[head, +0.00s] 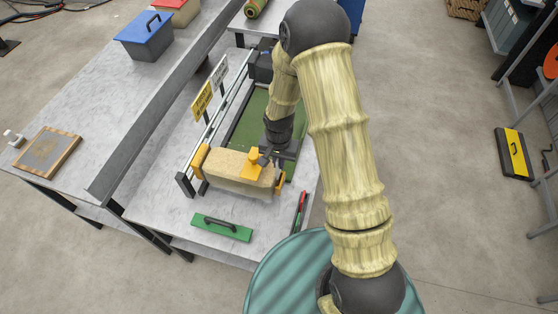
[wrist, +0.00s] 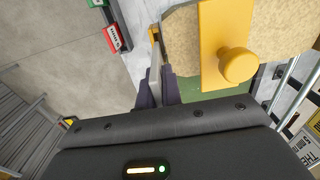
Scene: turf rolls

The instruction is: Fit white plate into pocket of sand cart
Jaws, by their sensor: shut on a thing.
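The sand cart (head: 238,172) is a sand-coloured block with yellow ends and a yellow knobbed plate on top; it straddles the green turf bed. It also shows in the wrist view (wrist: 190,45), top right. My gripper (head: 266,157) is low at the cart's right end. In the wrist view, its dark fingers (wrist: 157,88) are shut on a thin pale piece, which I take for the white plate (wrist: 155,63), seen nearly edge-on. A small yellow part (wrist: 154,35) is just beyond it. I cannot tell whether the plate is inside a pocket; the head view hides it.
A yellow sign (head: 202,101) and a white sign (head: 219,72) stand along the left rail. A green float (head: 221,227) and a red-handled tool (head: 300,209) lie on the table's front part. A grey upright strip (head: 165,95) borders the left bench.

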